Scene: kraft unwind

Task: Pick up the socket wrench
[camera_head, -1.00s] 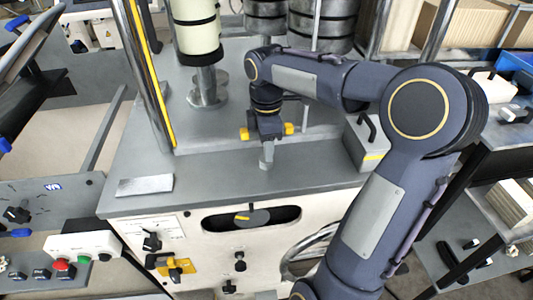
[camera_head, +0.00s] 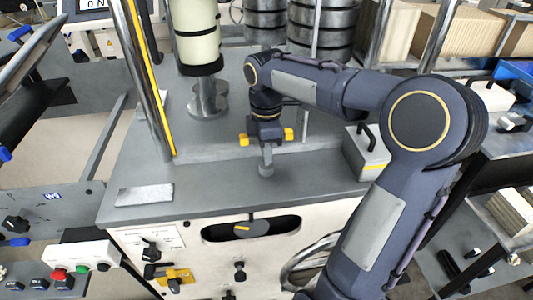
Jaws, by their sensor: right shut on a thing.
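My right gripper (camera_head: 266,138), with yellow-tipped sides, points down over the grey machine top near the middle of the picture. It is shut on a small grey metal piece, the socket wrench (camera_head: 266,168), whose lower end shows below the fingers. The rest of the wrench is hidden by the gripper. I cannot tell whether its lower end touches the grey top (camera_head: 215,175). My left gripper is not in view.
A grey box with a black handle (camera_head: 366,155) stands right of the gripper. A flat metal plate (camera_head: 144,194) lies at the left front. A pale roll on a post (camera_head: 196,45) and a yellow-striped upright (camera_head: 148,85) stand behind and left.

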